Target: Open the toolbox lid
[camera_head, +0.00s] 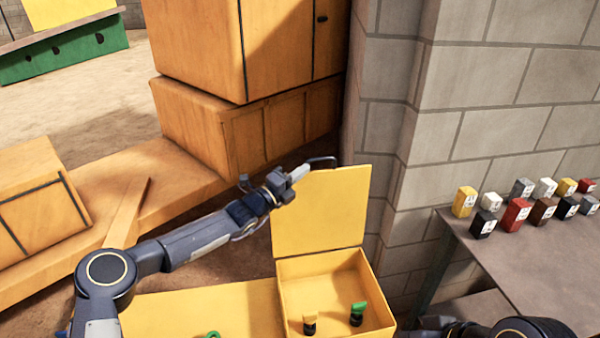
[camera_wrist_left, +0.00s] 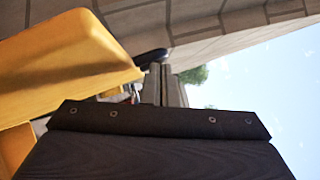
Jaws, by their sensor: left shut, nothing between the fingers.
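The yellow toolbox (camera_head: 336,262) stands at the lower middle of the head view. Its lid (camera_head: 318,212) stands up, raised at the back of the open box, with a dark handle (camera_head: 322,161) at its top edge. My left gripper (camera_head: 298,173) is shut and empty at the lid's upper left corner, close to the handle; I cannot tell whether it touches. In the left wrist view the lid (camera_wrist_left: 70,60) fills the left side, and the handle (camera_wrist_left: 150,56) shows just beyond the fingers (camera_wrist_left: 160,85). My right gripper is not visible; only parts of my right arm show at the bottom edge.
Inside the box stand two small items, one green-topped (camera_head: 357,313) and one yellow-topped (camera_head: 309,323). A yellow surface (camera_head: 205,309) adjoins the box on the left. A block wall (camera_head: 480,120) and a table (camera_head: 540,250) with several small coloured boxes are at right. Orange cabinets (camera_head: 200,50) stand behind.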

